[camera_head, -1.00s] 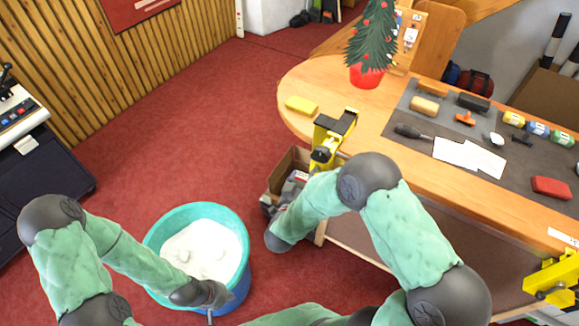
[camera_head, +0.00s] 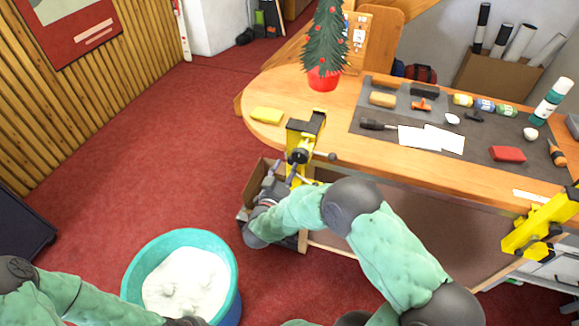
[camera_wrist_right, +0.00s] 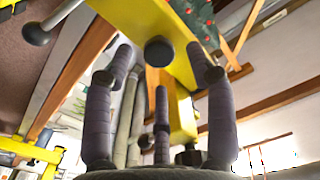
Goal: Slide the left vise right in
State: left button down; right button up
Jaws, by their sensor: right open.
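The left vise (camera_head: 305,140) is yellow with a dark jaw top, clamped at the left end of the bench. The vise also fills the upper middle of the right wrist view (camera_wrist_right: 180,60), with the handle's ball end (camera_wrist_right: 37,35) at upper left. My right gripper (camera_head: 284,173) is just below and in front of the vise. Its fingers (camera_wrist_right: 160,70) are spread, with the vise beyond and between them; contact cannot be told. My left arm enters at lower left, its gripper outside the picture.
A second yellow vise (camera_head: 540,225) is at the bench's right front. The wooden bench (camera_head: 280,88) holds a small tree (camera_head: 325,45), a yellow sponge (camera_head: 267,115) and a grey mat with tools. A teal bucket (camera_head: 228,262) and a cardboard box (camera_head: 257,182) stand on red carpet.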

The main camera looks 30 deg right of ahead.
pick_arm(q)
jog(key=shift+f, duration=0.2)
pick_arm(e)
jog(key=shift+x, duration=1.1)
